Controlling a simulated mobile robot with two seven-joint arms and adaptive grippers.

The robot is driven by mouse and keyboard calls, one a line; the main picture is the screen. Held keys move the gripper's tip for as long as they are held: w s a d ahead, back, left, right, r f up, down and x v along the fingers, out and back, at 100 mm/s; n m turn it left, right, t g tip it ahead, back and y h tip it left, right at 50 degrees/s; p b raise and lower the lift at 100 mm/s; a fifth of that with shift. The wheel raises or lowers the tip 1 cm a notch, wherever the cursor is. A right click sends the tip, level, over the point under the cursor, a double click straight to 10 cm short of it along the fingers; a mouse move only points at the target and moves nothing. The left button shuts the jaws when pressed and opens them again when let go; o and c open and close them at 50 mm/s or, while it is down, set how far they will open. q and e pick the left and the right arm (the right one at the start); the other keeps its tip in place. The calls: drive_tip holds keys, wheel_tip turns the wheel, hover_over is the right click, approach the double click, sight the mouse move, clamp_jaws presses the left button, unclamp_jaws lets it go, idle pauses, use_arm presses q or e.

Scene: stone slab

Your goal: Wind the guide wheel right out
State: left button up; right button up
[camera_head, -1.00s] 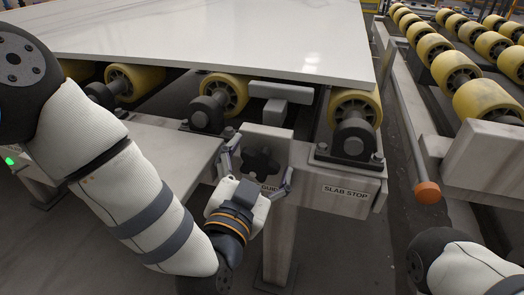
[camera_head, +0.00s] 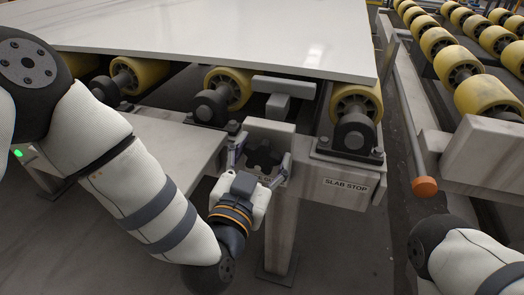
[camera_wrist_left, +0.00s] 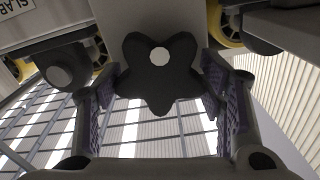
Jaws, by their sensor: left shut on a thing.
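The guide wheel is a dark, star-shaped knob (camera_head: 263,153) on the front of a pale post plate below the slab's edge. It also shows large in the left wrist view (camera_wrist_left: 160,82), with a pale round centre. My left gripper (camera_head: 260,160) reaches up to it from below, with one finger on each side, and is shut on it. In the left wrist view the purple-padded fingers (camera_wrist_left: 160,105) flank its lobes. The label under the wheel is mostly hidden by the gripper. My right gripper is out of view; only part of that arm shows at lower right.
The white slab (camera_head: 220,38) lies on yellow rollers (camera_head: 228,88) above. A grey block (camera_head: 283,88) sits behind the wheel's plate. The slab stop bracket (camera_head: 345,185) is close on the right. A rail with an orange end (camera_head: 424,187) stands further right.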

use_arm(q)
drive_tip(key=n+p, duration=0.1)
drive_tip(key=n, duration=0.1)
drive_tip(key=n+p, duration=0.1)
drive_tip(key=n, duration=0.2)
drive_tip(key=shift+w+a+r+n+p, duration=0.1)
drive_tip(key=shift+a+r+n+p, duration=0.05)
drive_tip(key=shift+n+p, duration=0.2)
drive_tip(key=n+p, duration=0.1)
drive_tip(key=n, duration=0.4)
drive_tip(key=shift+a+n, duration=0.1)
drive_tip(key=shift+n, duration=0.15)
drive_tip(key=n, duration=0.4)
drive_tip(key=shift+a+f, duration=0.1)
drive_tip(key=shift+f, duration=0.15)
drive_tip(key=shift+f+n, duration=0.1)
drive_tip(key=shift+n, duration=2)
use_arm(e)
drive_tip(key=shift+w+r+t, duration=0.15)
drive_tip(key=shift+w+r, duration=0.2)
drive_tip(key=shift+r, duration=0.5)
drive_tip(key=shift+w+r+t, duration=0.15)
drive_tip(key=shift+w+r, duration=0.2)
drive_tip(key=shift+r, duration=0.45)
use_arm(q)
drive_tip(key=shift+w+n, duration=0.1)
drive_tip(key=shift+n, duration=0.2)
drive_tip(key=o, duration=1.1)
